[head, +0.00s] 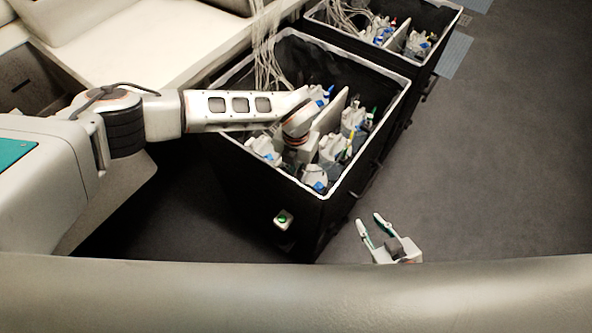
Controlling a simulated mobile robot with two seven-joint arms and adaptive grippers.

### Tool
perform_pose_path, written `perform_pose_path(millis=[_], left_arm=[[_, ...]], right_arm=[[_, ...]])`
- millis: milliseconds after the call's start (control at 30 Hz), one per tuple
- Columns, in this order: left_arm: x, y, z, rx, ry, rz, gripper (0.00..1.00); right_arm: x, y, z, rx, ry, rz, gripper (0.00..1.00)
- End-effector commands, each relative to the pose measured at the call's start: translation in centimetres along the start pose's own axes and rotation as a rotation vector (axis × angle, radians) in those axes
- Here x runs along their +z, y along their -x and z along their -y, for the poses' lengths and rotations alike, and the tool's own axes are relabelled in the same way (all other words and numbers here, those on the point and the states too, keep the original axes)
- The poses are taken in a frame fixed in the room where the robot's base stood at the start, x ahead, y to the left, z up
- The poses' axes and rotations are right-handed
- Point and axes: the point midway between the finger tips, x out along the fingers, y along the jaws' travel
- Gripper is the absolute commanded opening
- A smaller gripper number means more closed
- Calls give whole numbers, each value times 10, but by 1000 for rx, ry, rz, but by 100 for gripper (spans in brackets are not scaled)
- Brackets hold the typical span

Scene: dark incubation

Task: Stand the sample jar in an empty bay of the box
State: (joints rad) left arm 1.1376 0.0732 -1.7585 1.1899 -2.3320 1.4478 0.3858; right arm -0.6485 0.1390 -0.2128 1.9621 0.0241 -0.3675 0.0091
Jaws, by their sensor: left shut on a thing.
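The black box (265,192) with a pale rim stands in the middle of the head view. It holds several whitish jars with blue, green or yellow parts, such as one at the near corner (315,178) and one at the right (355,118). A pale divider (333,108) runs between them. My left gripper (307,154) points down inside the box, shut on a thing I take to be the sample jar. Its fingers and most of what they hold are hidden among the jars. My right gripper (368,220) is open and empty, low in front of the box.
A second black box (432,62) with jars stands behind, at the upper right. Pale tubes (268,50) hang into the near box at its back left. A white counter (130,45) lies at the left. The dark floor (500,170) at the right is clear.

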Motion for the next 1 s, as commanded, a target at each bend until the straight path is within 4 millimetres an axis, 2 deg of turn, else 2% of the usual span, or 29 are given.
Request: perform_pose_path(millis=[33,67,467,567,1000], left_arm=[[0,1,0,-1,0,1,12],[0,1,0,-1,0,1,17],[1,5,0,0,1,1,17],[1,16,0,0,-1,3,17],[1,100,0,1,-1,3,17]], right_arm=[[0,0,0,0,0,0,27],[0,0,0,0,0,0,27],[1,0,-2,1,4,3,27],[1,0,-1,1,3,2,27],[0,0,0,0,1,1,27]])
